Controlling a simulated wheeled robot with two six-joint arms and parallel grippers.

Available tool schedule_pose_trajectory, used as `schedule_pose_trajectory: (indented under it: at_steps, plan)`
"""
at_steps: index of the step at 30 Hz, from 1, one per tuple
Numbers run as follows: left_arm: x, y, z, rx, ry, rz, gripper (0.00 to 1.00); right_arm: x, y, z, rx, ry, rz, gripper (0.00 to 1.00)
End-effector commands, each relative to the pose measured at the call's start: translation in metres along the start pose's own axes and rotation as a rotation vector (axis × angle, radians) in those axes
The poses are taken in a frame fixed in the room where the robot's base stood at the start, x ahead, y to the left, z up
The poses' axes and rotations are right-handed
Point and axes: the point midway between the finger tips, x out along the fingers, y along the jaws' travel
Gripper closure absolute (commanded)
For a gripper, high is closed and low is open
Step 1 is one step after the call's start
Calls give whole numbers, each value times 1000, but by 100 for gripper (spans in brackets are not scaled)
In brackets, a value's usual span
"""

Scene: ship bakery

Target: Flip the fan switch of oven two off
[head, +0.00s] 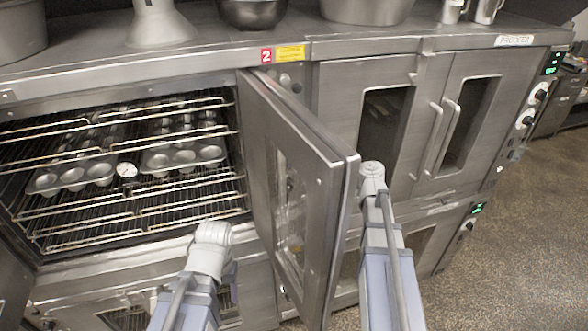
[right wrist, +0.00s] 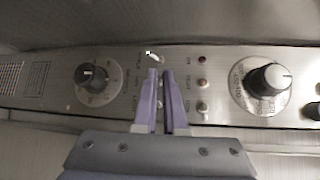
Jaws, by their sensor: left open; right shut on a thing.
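Oven two, marked by a red "2" label (head: 266,55), has its right door (head: 300,190) swung open toward me. In the right wrist view, a metal control panel (right wrist: 125,62) carries two black knobs, small lights and small switches. My right gripper (right wrist: 161,75) is at the panel between the knobs, its purple fingers close together around a small switch (right wrist: 159,101). Another bright switch lever (right wrist: 152,54) is just past the fingertips.
Muffin tins (head: 75,176) and a round dial thermometer (head: 127,170) sit on the racks inside the open oven. Bowls and a pot (head: 367,8) stand on top. Speckled floor (head: 520,240) is clear at the right.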

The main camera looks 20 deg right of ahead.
Motion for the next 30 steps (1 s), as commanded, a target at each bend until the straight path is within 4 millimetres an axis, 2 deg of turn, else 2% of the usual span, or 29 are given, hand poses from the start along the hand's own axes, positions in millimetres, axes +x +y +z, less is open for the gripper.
schedule_pose_trajectory:
  at_steps: [1, 9, 15, 21, 30]
  plan:
    - [20, 2, -1, 2, 0, -1, 39, 1, 14, -1, -32, 1, -32, 100]
    - [69, 6, -4, 14, 0, -3, 39, 3, 24, -3, -211, 0, -208, 100]
    - [98, 9, -6, 15, 0, -3, 39, 5, 28, -5, -327, 0, -323, 100]
    - [119, 11, -7, 14, 0, -3, 39, 6, 30, -6, -416, -2, -411, 100]
    - [134, 12, -8, 13, 0, -3, 39, 8, 30, -7, -489, -2, -484, 100]
